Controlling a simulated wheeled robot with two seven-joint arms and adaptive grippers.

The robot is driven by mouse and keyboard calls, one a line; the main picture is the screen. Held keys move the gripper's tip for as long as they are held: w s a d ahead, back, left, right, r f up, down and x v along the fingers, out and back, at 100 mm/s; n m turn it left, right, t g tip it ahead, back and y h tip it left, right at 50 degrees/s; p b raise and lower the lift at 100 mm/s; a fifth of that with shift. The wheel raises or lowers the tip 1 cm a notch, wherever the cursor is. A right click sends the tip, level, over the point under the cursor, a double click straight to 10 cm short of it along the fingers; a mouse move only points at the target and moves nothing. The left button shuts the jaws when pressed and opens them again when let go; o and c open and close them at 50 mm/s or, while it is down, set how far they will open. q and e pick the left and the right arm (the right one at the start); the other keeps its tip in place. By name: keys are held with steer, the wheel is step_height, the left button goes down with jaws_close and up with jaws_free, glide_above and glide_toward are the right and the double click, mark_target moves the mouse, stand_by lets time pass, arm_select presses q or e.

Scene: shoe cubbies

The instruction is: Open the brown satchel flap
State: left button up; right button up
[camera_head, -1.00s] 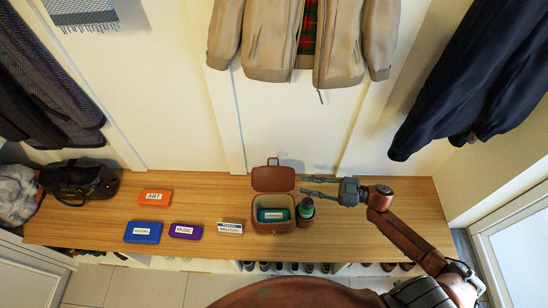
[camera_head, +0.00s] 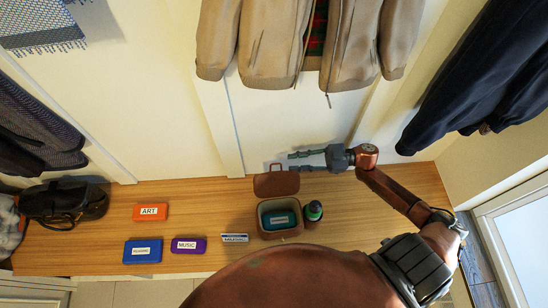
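The brown satchel (camera_head: 261,232) stands on the wooden bench. Its flap (camera_head: 276,184) is swung up and back toward the wall, with the handle at its far edge, so the inside shows. A teal box (camera_head: 281,220) with a label lies inside. My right gripper (camera_head: 290,162) is above the flap's far right part, with its two fingers apart and pointing left, and nothing between them. I cannot tell whether a finger touches the flap. My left gripper is not in view.
A dark bottle with a green top (camera_head: 314,209) stands close at the satchel's right. An orange box (camera_head: 151,212), a blue box (camera_head: 142,251), a purple box (camera_head: 189,245) and a white-labelled box (camera_head: 235,238) lie on the bench (camera_head: 110,225) to the left. A beige jacket (camera_head: 270,45) hangs above.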

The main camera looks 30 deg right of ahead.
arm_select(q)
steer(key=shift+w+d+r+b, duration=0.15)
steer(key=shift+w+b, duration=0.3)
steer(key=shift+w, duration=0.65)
arm_select(e)
glide_above(276, 179)
steer(key=w+d, duration=0.2)
steer(key=w, duration=0.1)
steer(key=shift+s, duration=0.2)
steer(key=shift+c, duration=0.2)
jaws_close()
